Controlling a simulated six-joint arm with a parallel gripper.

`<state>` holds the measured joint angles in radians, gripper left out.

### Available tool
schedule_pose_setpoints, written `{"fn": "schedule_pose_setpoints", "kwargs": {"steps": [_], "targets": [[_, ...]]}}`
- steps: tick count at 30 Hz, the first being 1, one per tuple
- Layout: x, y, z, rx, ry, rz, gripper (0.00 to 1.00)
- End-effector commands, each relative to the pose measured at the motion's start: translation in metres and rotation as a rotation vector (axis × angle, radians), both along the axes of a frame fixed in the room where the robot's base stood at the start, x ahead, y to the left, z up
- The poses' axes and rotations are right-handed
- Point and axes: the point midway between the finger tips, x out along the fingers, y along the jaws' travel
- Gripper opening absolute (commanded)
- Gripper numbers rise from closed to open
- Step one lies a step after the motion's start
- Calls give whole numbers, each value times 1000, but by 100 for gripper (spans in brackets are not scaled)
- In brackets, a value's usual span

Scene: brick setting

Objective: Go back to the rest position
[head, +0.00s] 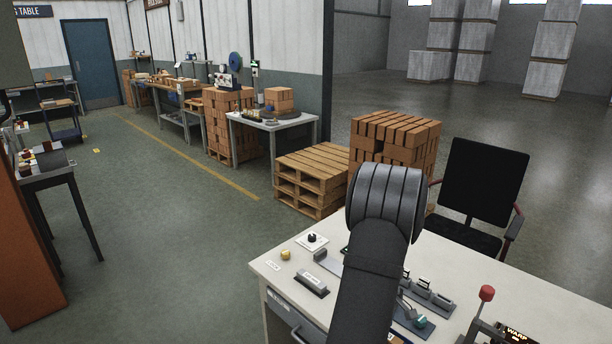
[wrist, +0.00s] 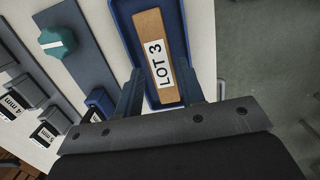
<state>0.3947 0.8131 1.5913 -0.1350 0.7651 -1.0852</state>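My gripper (wrist: 162,82) shows in the wrist view with its two fingers apart. A tan brick-like block labelled LOT 3 (wrist: 152,32) lies in a blue tray (wrist: 121,22) below and between the fingers. A strip of the tray shows between the block and the left finger, so the gripper looks open and not closed on the block. In the head view my arm reaches down over the white desk, and it hides my gripper and the block.
The white desk (head: 272,267) carries a teal knob (wrist: 57,42), mm-labelled slots (wrist: 48,128), a red-topped lever (head: 486,293) and a yellow button (head: 285,255). A black chair (head: 484,184), pallets (head: 311,176) and a brick stack (head: 396,140) stand behind. Open floor lies left.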

Motion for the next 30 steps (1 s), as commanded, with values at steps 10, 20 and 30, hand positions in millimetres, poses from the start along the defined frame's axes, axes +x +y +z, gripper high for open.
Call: {"fn": "schedule_pose_setpoints", "kwargs": {"steps": [10,20,30], "targets": [[0,0,14,1,2,0,36],[-1,0,9,1,2,0,36],[3,2,11,-1,-4,0,36]]}}
